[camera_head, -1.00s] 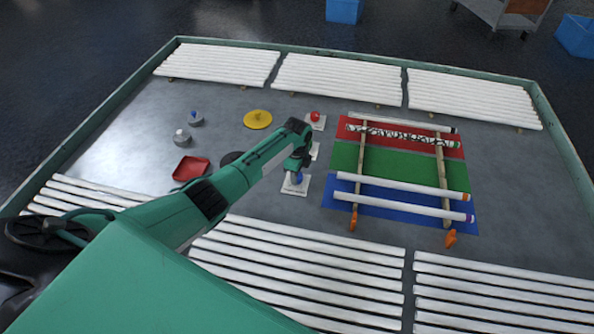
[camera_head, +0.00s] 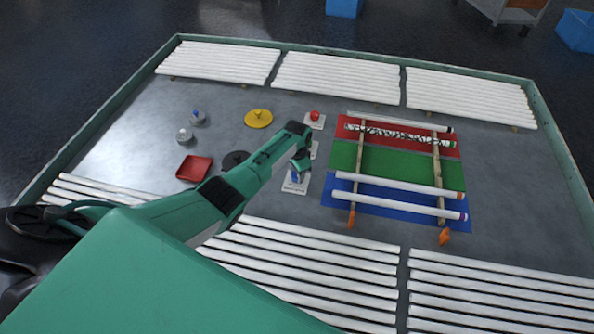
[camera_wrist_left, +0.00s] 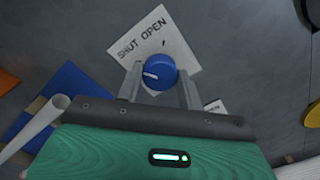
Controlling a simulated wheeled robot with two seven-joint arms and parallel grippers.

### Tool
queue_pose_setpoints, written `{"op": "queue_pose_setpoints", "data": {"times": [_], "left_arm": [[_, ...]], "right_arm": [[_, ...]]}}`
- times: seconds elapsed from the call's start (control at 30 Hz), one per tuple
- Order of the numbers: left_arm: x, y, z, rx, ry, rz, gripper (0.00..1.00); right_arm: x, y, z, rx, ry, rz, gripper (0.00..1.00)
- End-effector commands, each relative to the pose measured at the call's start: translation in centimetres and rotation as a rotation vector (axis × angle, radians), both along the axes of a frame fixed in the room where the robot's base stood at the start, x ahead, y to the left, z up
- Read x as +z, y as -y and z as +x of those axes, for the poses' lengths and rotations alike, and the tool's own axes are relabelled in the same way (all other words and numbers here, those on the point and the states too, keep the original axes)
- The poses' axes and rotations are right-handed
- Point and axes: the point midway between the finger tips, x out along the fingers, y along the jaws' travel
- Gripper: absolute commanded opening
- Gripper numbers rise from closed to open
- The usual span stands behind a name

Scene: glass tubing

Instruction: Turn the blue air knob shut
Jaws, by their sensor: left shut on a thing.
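The blue air knob (camera_wrist_left: 163,70) sits on a white card (camera_wrist_left: 172,35) printed SHUT and OPEN in the left wrist view. The knob's white pointer line points left in that view, towards the SHUT side. My left gripper (camera_wrist_left: 159,84) is shut on the knob, one finger on each side of it. In the head view the left gripper (camera_head: 297,174) is over the knob's white card (camera_head: 293,188), and it partly hides the blue knob. My right gripper is not in view.
A red knob (camera_head: 315,115) stands on another card behind. A yellow disc (camera_head: 258,118), a red tray (camera_head: 194,168) and two small grey-based items lie to the left. White tubes rest on wooden rails over a red, green and blue mat (camera_head: 345,158) at right. Tube racks line the table.

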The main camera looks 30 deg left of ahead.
Motion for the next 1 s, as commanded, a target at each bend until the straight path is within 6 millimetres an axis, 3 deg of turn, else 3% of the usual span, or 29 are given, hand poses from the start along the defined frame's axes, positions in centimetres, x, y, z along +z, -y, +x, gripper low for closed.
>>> {"op": "queue_pose_setpoints", "data": {"times": [0.43,1.0], "left_arm": [[0.15,-0.02,0.08,0.211,0.001,0.000,0.15],[0.11,-0.06,0.09,0.239,0.002,0.000,0.15]], "right_arm": [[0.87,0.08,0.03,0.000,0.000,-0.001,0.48],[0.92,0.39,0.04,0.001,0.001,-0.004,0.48]]}}
